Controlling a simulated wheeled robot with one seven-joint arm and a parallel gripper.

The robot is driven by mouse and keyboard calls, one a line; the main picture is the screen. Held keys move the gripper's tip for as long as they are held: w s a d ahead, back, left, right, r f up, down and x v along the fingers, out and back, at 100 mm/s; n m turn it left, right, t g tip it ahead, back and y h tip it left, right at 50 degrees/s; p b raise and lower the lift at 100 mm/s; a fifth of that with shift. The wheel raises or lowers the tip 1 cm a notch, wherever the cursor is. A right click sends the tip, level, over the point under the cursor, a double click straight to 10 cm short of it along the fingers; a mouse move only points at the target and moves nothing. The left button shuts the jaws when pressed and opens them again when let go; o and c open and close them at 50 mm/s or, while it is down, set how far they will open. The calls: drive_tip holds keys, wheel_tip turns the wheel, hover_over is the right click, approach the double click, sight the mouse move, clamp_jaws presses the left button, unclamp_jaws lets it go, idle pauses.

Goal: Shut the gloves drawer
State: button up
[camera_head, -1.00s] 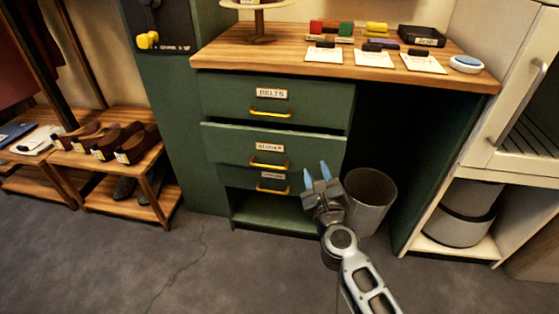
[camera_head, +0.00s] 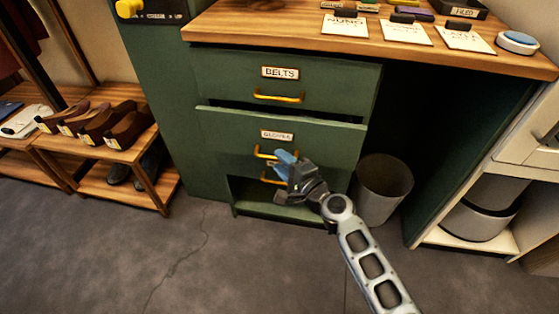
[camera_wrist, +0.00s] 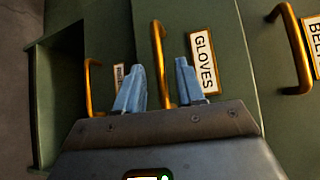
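The green gloves drawer (camera_head: 330,145) stands out from the cabinet front, with a dark gap above its top edge. Its label shows in the wrist view on the drawer front (camera_wrist: 228,60). Its brass handle (camera_head: 260,153) is partly hidden by my gripper (camera_head: 284,158) in the head view. In the wrist view my gripper (camera_wrist: 160,68) is open, with one blue finger on each side of the gloves handle (camera_wrist: 157,40). Nothing is held, and I cannot tell whether the fingers touch the handle.
The belts drawer (camera_head: 330,88) above looks shut. A lower drawer's handle (camera_wrist: 89,85) lies beside the gloves drawer in the wrist view. A grey bin (camera_head: 384,190) stands right of the drawers, and a shoe rack (camera_head: 150,175) stands left. The floor in front is clear.

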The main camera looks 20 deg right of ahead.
drive_tip(key=shift+x, duration=0.8)
drive_tip(key=shift+c, duration=0.4)
clamp_jaws()
